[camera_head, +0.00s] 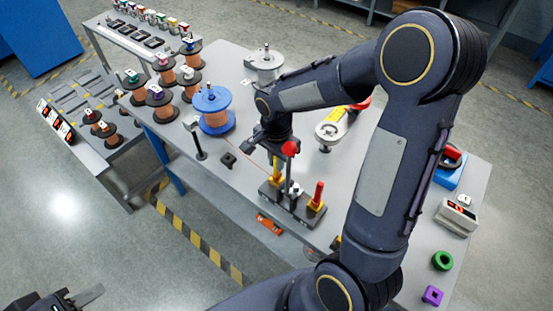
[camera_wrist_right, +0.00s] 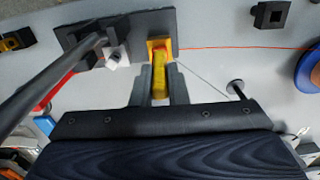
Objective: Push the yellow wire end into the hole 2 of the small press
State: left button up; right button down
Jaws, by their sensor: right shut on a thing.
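The small press (camera_head: 290,203) has a black base and a red-knobbed lever, and it stands near the table's front edge. In the right wrist view its base (camera_wrist_right: 82,35) is at the upper left. My right gripper (camera_wrist_right: 161,88) is shut on the yellow wire end (camera_wrist_right: 159,80), which points at a yellow-orange socket (camera_wrist_right: 160,46) on the base. I cannot tell how deep it sits there. In the head view the wire end (camera_head: 277,170) stands upright beside the lever. My left gripper (camera_head: 85,299) is at the lower left, away from the table, mostly cut off.
A red upright piece (camera_head: 318,193) stands in the press's other yellow socket. A blue spool (camera_head: 212,108) stands left of the press; a thin orange-red wire (camera_wrist_right: 240,47) runs between them. A small black block (camera_head: 228,160) and a dark post (camera_head: 198,143) are nearby.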

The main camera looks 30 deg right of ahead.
jog(key=c, duration=1.3)
grip_release()
jog(key=shift+c, duration=0.2)
jog(key=o, duration=0.3)
jog(key=shift+o, duration=0.2)
jog(key=shift+r, duration=0.15)
jog(key=shift+r+p, duration=2.6)
jog(key=shift+r, duration=0.8)
